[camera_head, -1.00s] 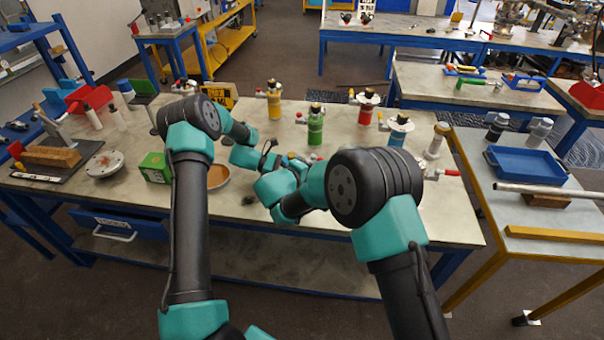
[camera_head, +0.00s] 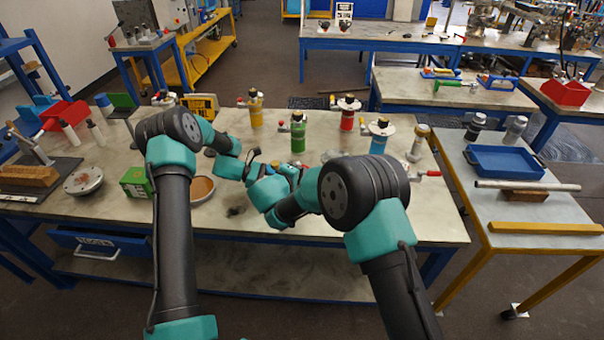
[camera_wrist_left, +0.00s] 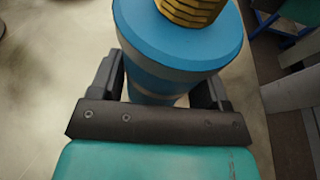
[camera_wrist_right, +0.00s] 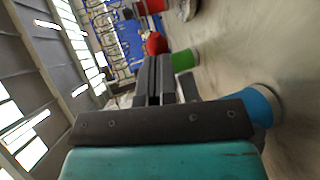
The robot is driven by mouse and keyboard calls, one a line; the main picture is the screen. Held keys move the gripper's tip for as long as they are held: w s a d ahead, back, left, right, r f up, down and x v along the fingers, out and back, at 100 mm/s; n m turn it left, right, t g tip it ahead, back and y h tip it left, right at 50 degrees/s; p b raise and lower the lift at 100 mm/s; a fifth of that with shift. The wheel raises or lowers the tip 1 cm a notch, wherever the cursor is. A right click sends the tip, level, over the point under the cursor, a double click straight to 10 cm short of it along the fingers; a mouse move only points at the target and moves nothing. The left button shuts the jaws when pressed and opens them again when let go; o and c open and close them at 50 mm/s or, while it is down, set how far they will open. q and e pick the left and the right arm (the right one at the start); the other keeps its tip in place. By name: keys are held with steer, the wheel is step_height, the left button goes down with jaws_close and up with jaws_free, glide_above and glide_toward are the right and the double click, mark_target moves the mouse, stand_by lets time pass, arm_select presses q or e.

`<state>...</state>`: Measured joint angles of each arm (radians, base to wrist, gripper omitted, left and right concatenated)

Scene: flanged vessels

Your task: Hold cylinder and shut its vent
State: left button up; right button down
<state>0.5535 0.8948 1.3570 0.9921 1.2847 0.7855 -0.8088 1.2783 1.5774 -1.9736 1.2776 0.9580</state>
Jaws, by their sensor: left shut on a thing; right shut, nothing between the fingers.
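A blue cylinder (camera_wrist_left: 180,45) with a pale band and a ribbed brass cap fills the middle of the left wrist view. My left gripper (camera_wrist_left: 165,90) is shut around its body. In the head view its small blue part (camera_head: 290,169) shows between my two wrists, mostly hidden by them. My right gripper (camera_wrist_right: 163,82) is shut and empty, with its fingers close together. In the right wrist view a blue body with a pale rim (camera_wrist_right: 262,105) is to the right of the fingers. The held cylinder's vent cannot be made out.
Yellow (camera_head: 256,108), green (camera_head: 298,135), red (camera_head: 347,115) and another blue vessel (camera_head: 380,140) stand behind my grippers. A tan vessel (camera_head: 418,145) and a red lever (camera_head: 432,173) are to the right. An orange dish (camera_head: 203,188) and green box (camera_head: 136,182) are left.

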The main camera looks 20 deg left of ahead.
steer(key=shift+w+d, duration=0.25)
steer(key=shift+w, duration=0.05)
steer(key=shift+w+d+n+y, duration=0.25)
steer(key=shift+w+y, duration=0.1)
steer(key=shift+w, duration=0.2)
steer(key=shift+w+d+n+y, duration=0.2)
steer(key=shift+w+n+y, duration=0.1)
steer(key=shift+w, duration=0.25)
steer(key=shift+w+d+n+y, duration=0.25)
steer(key=shift+w+y, duration=0.1)
steer(key=shift+w, duration=0.2)
steer(key=shift+w, duration=0.1)
steer(key=s+d+r, duration=0.3)
steer(key=s+d, duration=0.4)
steer(key=s, duration=0.4)
steer(key=shift+s+r, duration=0.3)
steer(key=shift+r, duration=0.05)
stand_by(1.3)
